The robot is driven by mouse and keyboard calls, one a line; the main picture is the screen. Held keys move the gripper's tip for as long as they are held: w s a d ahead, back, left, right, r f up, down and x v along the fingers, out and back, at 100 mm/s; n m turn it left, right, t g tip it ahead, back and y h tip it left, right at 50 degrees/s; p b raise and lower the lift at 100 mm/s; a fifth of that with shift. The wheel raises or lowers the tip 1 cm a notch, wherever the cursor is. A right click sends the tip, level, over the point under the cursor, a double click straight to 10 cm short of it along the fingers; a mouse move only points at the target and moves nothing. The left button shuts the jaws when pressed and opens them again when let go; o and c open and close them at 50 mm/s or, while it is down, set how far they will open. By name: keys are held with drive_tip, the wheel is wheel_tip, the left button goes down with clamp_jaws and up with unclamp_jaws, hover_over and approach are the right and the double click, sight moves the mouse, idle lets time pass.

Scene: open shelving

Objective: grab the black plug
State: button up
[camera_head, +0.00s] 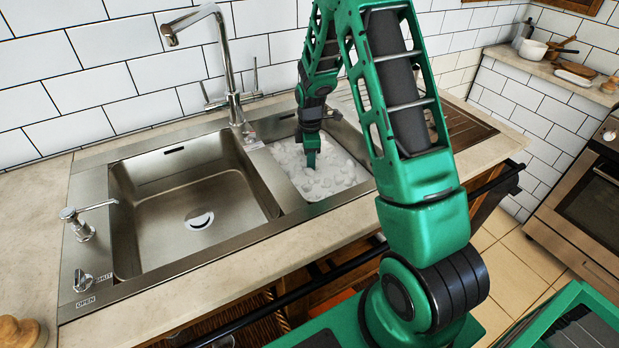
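I cannot see a black plug anywhere. My gripper (311,164) points down into the smaller right basin (361,186). This basin holds white, lumpy stuff that looks like foam (336,170). The fingertips are at the foam's surface or slightly in it, and they are too small to tell whether they are open or shut. What lies under the foam is hidden. The larger left basin (150,205) is empty, with a round drain (199,219) in its floor.
A tall metal tap (232,85) stands behind the basins, left of my gripper. A small spout (85,212) and a knob (83,281) near OPEN and SHUT labels are at the left. A ribbed draining board (468,130) is right of my arm. Pale counter surrounds the sink.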

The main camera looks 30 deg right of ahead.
drive_tip(key=shift+f, duration=0.4)
clamp_jaws()
drive_tip(key=shift+r, duration=0.1)
